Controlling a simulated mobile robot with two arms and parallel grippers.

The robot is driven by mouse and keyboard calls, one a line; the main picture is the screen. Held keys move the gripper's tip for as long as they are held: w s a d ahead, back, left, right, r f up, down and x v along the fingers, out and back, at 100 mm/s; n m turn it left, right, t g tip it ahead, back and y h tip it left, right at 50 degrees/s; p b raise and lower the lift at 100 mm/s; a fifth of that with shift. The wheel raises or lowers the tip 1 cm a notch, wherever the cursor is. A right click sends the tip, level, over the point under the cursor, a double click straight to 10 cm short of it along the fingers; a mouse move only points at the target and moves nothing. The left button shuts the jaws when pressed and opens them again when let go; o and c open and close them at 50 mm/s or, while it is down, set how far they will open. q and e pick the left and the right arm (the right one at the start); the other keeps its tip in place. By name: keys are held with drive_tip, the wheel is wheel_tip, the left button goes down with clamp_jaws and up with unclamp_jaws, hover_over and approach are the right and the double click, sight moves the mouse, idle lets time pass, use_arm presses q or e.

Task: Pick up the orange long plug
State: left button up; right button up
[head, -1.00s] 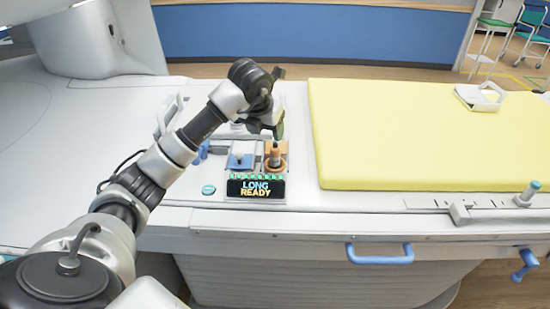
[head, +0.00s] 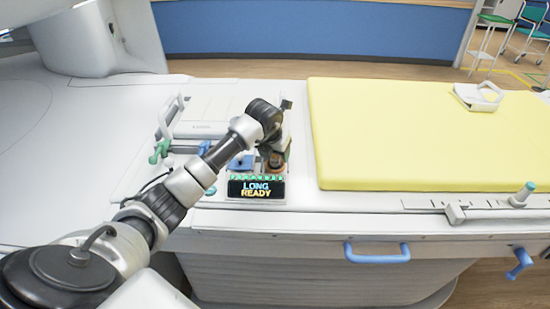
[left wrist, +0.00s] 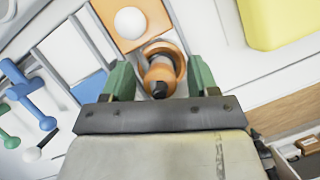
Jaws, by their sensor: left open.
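The orange long plug (left wrist: 161,71) stands in an orange ring, with a black tip, in the left wrist view. It lies between the two green fingers of my left gripper (left wrist: 160,80), which is open around it with gaps on both sides. In the head view the plug (head: 277,163) is partly hidden by my left gripper (head: 274,155), which points down over it. My right gripper is not in view.
A display reading "LONG READY" (head: 256,188) sits just in front of the plug. A blue socket pad (head: 240,162) is to its left. Blue and green handled pieces (left wrist: 30,95) lie further left. A yellow mattress (head: 400,130) is to the right.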

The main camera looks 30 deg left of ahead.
use_arm(q)
drive_tip(key=shift+c, duration=0.2)
drive_tip(key=c, duration=1)
drive_tip(key=shift+r, duration=0.1)
drive_tip(key=shift+w+r, duration=0.1)
drive_tip(key=shift+r, duration=0.3)
drive_tip(key=r, duration=0.2)
drive_tip(key=d+r+b, duration=0.1)
drive_tip(key=shift+r+b, duration=0.3)
drive_tip(key=shift+r, duration=0.05)
drive_tip(key=d+r, duration=0.2)
drive_tip(key=d, duration=0.1)
drive_tip(key=d+r+b, duration=0.1)
drive_tip(key=d+r, duration=0.1)
drive_tip(key=d, duration=0.2)
drive_tip(key=d+r+b, duration=0.1)
drive_tip(key=d+r, duration=0.1)
drive_tip(key=d, duration=0.1)
drive_tip(key=shift+w+d+r, duration=0.2)
drive_tip(key=shift+d, duration=0.15)
